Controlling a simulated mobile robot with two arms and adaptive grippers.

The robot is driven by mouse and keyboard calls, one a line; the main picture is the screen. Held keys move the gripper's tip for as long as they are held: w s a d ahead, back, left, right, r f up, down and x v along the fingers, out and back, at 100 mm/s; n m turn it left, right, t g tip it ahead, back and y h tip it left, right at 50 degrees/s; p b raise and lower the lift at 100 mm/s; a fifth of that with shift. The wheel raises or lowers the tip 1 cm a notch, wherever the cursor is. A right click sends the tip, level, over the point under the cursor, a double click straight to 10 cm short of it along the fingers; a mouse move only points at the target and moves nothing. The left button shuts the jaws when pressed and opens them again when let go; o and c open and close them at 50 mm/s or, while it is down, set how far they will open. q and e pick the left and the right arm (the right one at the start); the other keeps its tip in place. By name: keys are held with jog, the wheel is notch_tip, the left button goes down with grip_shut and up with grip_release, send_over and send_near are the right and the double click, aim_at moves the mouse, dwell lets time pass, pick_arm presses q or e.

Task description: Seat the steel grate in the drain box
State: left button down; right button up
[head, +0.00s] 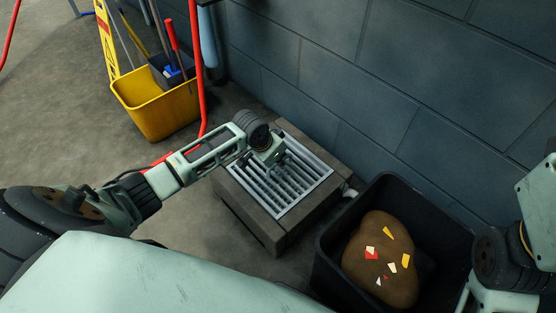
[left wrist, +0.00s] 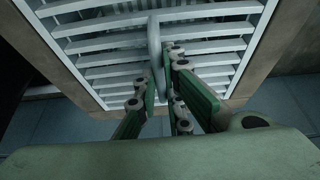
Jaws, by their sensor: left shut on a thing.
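The steel grate (head: 305,183) is a pale slatted rectangle. It lies within the top outline of the grey-brown drain box (head: 285,234), its edges roughly parallel to the box's rim. I cannot tell whether it rests fully down in the recess. My left gripper (head: 270,163) is over the grate's far left part. In the left wrist view, its green fingers (left wrist: 160,90) are shut on the upright grey handle of the grate (left wrist: 154,42). The slats and part of the box rim (left wrist: 275,45) show behind. My right gripper is out of view; only right arm parts show.
A black bin (head: 335,230) with a brown sack (head: 375,265) stands right of the drain box. A block wall (head: 400,90) runs behind. A yellow mop bucket (head: 158,108) and red pole (head: 197,70) stand at the upper left.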

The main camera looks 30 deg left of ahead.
pick_arm(q)
jog(key=c, duration=1.9)
grip_release()
jog(key=shift+o, duration=0.2)
